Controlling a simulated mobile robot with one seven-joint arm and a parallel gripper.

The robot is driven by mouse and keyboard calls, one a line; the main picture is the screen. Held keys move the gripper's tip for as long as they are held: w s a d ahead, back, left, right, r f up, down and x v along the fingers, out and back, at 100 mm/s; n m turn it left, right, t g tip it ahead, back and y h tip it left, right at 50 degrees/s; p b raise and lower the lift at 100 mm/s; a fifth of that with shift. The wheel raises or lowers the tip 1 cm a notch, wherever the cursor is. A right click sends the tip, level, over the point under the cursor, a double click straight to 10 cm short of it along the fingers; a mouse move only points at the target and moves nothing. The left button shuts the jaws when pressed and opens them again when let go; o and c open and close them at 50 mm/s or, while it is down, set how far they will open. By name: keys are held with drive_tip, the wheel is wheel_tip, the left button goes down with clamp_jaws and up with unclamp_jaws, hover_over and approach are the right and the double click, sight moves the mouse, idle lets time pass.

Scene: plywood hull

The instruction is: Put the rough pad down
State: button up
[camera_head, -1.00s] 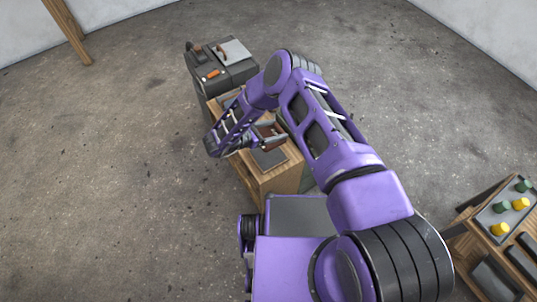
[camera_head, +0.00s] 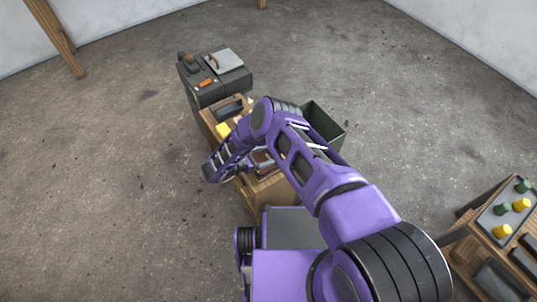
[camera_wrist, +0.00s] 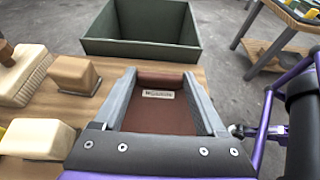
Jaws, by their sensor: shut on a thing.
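The rough pad (camera_wrist: 158,115) is a reddish-brown block with a small pale label, seen in the wrist view. My gripper (camera_wrist: 161,76) is shut on it, with one grey finger along each side. In the head view the brown pad (camera_head: 262,159) shows partly beside my arm, over the near part of the wooden bench (camera_head: 270,190). The bench top also shows in the wrist view (camera_wrist: 100,116). I cannot tell whether the pad touches the bench. My arm hides part of the bench in the head view.
A dark green open bin (camera_wrist: 142,48) stands just past the bench. On the bench's left are a brush (camera_wrist: 22,75), a tan block (camera_wrist: 74,75) and a pale yellow block (camera_wrist: 38,138). A dark cabinet (camera_head: 215,85) stands behind; another table (camera_head: 490,240) is at right.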

drive_tip(key=shift+f, duration=0.15)
drive_tip(key=o, duration=1.3)
drive_tip(key=shift+c, duration=0.2)
drive_tip(key=shift+r, duration=0.25)
drive_tip(key=p+v, duration=0.1)
drive_tip(key=v, duration=1.1)
drive_tip(key=shift+f, duration=0.1)
